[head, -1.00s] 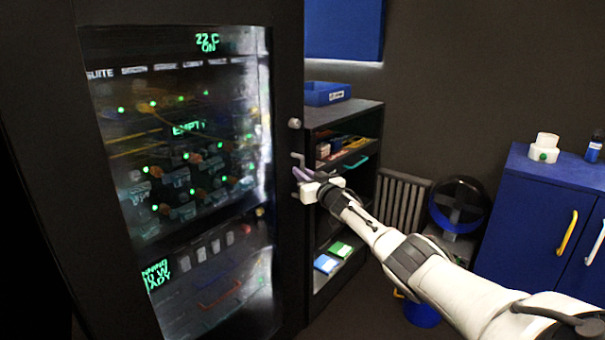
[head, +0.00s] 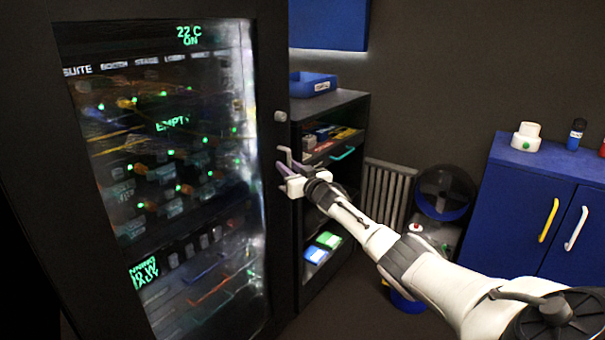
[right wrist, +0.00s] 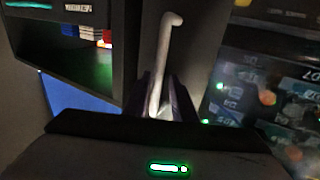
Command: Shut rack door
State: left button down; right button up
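The rack door (head: 268,215) is a tall dark frame around a glass pane (head: 160,150) with green lights and text behind it, at the left of the head view. How far it stands open is hard to tell. In the right wrist view the handle (right wrist: 163,60) rises from between the fingers (right wrist: 165,105). My left gripper is not in view.
A dark shelf unit (head: 345,110) with a blue tray (head: 312,84) on top stands just behind the door edge. A radiator (head: 385,190), a fan (head: 445,193) and a blue cabinet (head: 520,205) are to the right. Dark floor shows below my right arm.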

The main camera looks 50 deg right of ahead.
jog(key=p+v, duration=0.3)
jog(key=v, duration=0.6)
jog(key=shift+s+d, duration=0.25)
jog(key=shift+s, duration=0.25)
jog(key=shift+f, duration=0.1)
jog(key=s+a+f+n+g+y, duration=0.2)
jog(key=s+a+f, duration=0.4)
jog(key=a+f, duration=0.55)
jog(key=s+a+f+n+g+y, duration=0.25)
jog(key=s+a+f, duration=0.25)
jog(key=a+f, duration=0.7)
jog(key=s+a+f+g+y, duration=0.2)
jog(key=s+a, duration=0.8)
jog(key=a, duration=0.2)
jog(key=s+a+f+n+g+y, duration=0.1)
jog(key=s+a+f+g+y, duration=0.1)
jog(key=s+a, duration=0.8)
jog(key=shift+s+a, duration=0.3)
jog(key=shift+a, duration=0.95)
jog(key=shift+n, duration=0.25)
